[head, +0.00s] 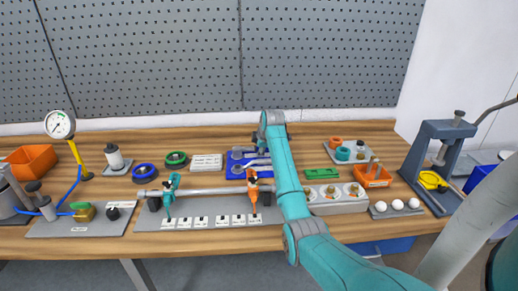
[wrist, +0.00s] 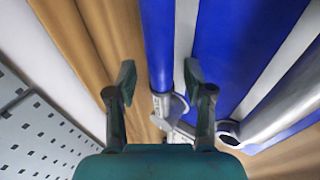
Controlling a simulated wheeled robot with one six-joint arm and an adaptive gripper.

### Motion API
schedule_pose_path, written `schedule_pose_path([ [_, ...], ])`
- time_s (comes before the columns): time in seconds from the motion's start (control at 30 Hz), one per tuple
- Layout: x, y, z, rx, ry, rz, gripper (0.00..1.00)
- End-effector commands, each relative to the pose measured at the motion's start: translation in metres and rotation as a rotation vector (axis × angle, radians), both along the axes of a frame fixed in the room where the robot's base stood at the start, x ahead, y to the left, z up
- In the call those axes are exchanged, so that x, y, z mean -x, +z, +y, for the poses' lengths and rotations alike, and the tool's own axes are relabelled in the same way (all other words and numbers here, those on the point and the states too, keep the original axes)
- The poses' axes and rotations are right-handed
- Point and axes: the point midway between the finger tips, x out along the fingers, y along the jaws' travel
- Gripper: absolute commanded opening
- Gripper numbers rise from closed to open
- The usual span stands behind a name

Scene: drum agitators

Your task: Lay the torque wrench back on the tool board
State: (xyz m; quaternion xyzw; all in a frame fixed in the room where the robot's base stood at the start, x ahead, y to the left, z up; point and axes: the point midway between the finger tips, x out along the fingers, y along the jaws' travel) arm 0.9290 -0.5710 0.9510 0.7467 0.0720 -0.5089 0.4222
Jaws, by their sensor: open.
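The blue tool board (head: 233,173) lies on the wooden bench left of my forearm, with silver tools on it. It fills much of the wrist view (wrist: 228,45). My gripper (wrist: 160,82) is open, its two dark fingers apart, low over the board's edge. A long blue bar with a silver head (wrist: 172,104) shows between the fingers, apart from both; it looks like the torque wrench, but I cannot tell for sure. A silver ring-ended wrench (wrist: 230,130) lies to its right. In the head view my gripper (head: 256,143) is small and partly hidden by my arm.
A grey fixture with a horizontal bar (head: 210,191) and teal and orange clamps stands in front of the board. A white ribbed block (head: 207,162) is on its left, a green plate (head: 321,174) on its right. The grey pegboard (head: 150,60) rises behind the bench.

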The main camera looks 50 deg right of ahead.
Motion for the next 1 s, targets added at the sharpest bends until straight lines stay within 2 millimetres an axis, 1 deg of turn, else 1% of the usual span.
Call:
schedule_pose_path([
  [0.17, 0.011, 0.021, 0.007, 0.003, -0.001, -0.004, 0.52],
  [0.4, 0.034, 0.061, 0.023, 0.004, 0.0, -0.005, 0.52],
  [0.6, 0.048, 0.085, 0.033, 0.002, 0.0, -0.003, 0.52],
  [0.8, 0.054, 0.095, 0.037, 0.002, 0.0, -0.003, 0.52],
  [1.0, 0.055, 0.096, 0.037, 0.002, 0.0, -0.002, 0.52],
])
